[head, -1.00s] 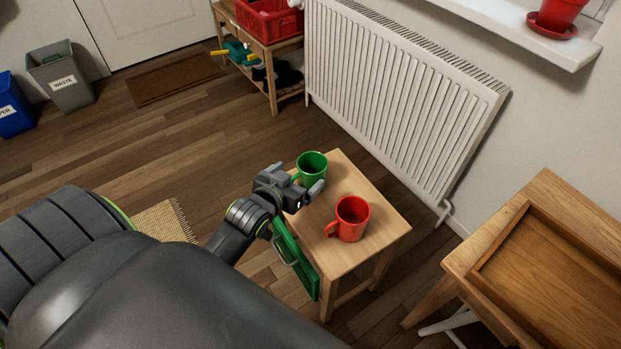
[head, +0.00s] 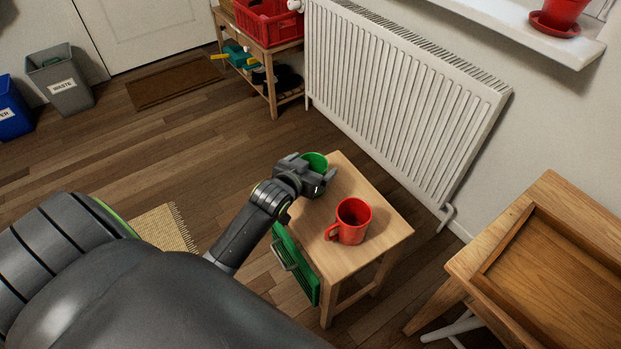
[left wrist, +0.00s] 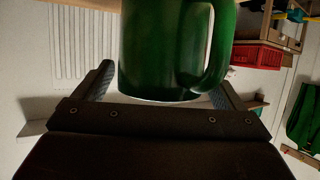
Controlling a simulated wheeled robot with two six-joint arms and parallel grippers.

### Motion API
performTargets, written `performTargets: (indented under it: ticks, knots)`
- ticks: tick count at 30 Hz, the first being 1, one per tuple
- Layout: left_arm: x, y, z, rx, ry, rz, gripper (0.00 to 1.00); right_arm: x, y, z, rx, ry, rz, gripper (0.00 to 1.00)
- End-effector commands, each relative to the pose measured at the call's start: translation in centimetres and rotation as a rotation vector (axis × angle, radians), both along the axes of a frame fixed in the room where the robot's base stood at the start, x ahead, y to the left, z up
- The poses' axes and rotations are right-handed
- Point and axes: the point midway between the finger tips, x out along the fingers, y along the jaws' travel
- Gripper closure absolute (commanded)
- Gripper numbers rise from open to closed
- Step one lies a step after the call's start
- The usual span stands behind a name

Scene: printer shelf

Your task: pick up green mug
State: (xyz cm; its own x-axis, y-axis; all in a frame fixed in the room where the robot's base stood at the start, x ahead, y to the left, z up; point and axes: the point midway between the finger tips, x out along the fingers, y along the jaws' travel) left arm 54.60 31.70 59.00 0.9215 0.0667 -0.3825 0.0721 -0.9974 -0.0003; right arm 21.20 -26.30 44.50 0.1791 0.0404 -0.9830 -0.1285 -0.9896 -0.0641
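The green mug (head: 316,161) stands near the far corner of the small wooden table, mostly hidden behind my left gripper (head: 318,180) in the head view. In the left wrist view the green mug (left wrist: 165,50) fills the upper middle, with its handle on the right. The fingers of my left gripper (left wrist: 162,88) are apart, one on each side of the mug. A gap shows between the mug and the left-hand finger; contact at the handle side cannot be told. My right gripper is not in view.
A red mug (head: 351,222) stands nearer on the same table (head: 345,262). A green drawer-like panel with a handle (head: 295,265) is at the table's left side. A white radiator (head: 405,100) is behind. A wooden tray table (head: 560,265) stands at right.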

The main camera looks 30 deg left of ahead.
Motion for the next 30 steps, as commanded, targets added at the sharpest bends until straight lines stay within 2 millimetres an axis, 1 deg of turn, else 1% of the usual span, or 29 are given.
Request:
performTargets:
  ticks: [1,9,12,17,20,23,25,28,30]
  knots:
    - [0.0,0.0,0.0,0.000,0.000,0.000,0.16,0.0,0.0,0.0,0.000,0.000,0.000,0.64]
    - [0.0,0.0,0.0,0.000,0.000,0.000,0.52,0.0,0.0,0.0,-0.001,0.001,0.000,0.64]
    - [0.0,0.0,0.1,0.000,-0.003,-0.001,0.63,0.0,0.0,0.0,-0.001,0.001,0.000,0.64]
    - [0.0,0.0,0.1,0.000,-0.002,-0.001,0.63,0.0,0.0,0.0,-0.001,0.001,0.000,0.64]
    - [0.0,0.0,0.5,0.000,-0.003,-0.001,0.63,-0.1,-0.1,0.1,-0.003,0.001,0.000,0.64]
    - [0.0,0.0,1.8,0.001,-0.005,-0.001,0.63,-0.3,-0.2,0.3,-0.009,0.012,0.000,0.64]
    - [0.0,0.0,3.2,0.002,-0.006,-0.002,0.63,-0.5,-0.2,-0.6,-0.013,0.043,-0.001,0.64]
    - [0.1,0.0,5.7,0.002,-0.007,-0.003,0.63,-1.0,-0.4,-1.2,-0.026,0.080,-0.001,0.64]
    - [0.1,0.0,6.6,0.001,-0.005,-0.001,0.63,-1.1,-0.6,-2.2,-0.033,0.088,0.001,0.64]
